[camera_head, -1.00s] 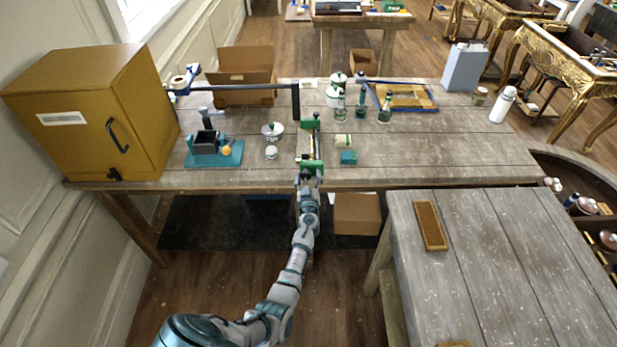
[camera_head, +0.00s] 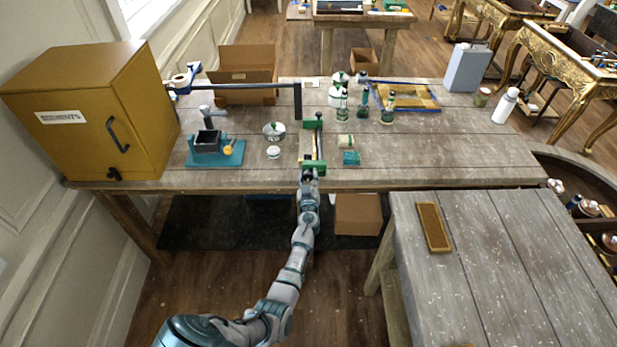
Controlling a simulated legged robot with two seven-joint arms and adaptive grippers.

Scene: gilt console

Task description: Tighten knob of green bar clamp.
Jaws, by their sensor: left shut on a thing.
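The green bar clamp (camera_head: 313,167) lies on the wooden workbench, its bar running from the front edge toward the back. One green end is at the bench's front edge and the other green end is farther back. My left gripper (camera_head: 308,174) is at the clamp's front end, shut on the clamp's knob. The knob itself is hidden by the gripper and too small to make out. My right gripper is not in view.
Bare bench (camera_head: 450,150) lies to the right.

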